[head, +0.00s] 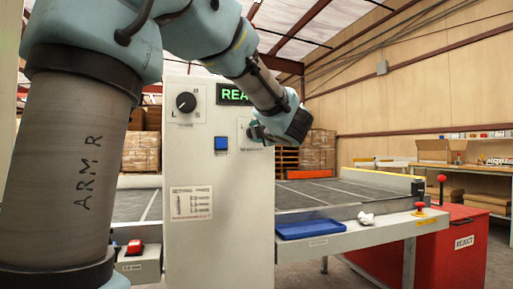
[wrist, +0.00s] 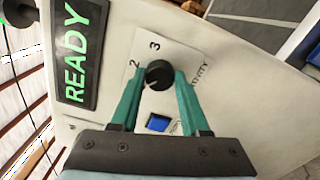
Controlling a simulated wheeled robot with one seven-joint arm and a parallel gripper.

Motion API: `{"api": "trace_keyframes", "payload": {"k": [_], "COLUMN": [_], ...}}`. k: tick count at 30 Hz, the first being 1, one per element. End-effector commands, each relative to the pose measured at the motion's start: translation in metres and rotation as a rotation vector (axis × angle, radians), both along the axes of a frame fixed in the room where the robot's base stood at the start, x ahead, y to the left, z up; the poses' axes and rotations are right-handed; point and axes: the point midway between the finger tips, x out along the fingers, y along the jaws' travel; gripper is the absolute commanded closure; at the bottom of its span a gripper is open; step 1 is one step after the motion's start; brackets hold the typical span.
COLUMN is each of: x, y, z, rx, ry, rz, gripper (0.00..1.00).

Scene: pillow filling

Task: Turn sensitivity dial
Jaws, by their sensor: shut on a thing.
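The sensitivity dial (wrist: 159,75) is a small black round knob on a pale plate in the wrist view. The numerals 2 and 3 and part of the word SENSITIVITY show around it. My gripper (wrist: 157,77) is shut on the dial, with one green finger against each side. A faint pale mark shows at the knob's lower left edge, but its setting is hard to read. In the head view my gripper (head: 257,132) is at the right side of the white control cabinet (head: 235,240), and hides the dial.
A blue button (wrist: 158,123) sits close beside the dial, between my fingers. The cabinet also bears a lit READY display (head: 232,94) and a black M/L/S dial (head: 186,102). A conveyor with a blue tray (head: 309,228) and a red reject bin (head: 462,245) stand to the right.

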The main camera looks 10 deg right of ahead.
Motion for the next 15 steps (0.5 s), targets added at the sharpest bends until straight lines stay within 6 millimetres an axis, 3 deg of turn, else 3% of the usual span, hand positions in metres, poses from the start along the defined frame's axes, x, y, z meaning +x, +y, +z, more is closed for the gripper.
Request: {"api": "trace_keyframes", "payload": {"k": [1,15], "x": [0.0001,0.0004], "y": [0.0005,0.0003], "z": [-0.0068,-0.0027], "rx": [-0.035,-0.245], "ry": [-0.004,-0.029], "rz": [0.001,0.001], "gripper": [1.00,1.00]}}
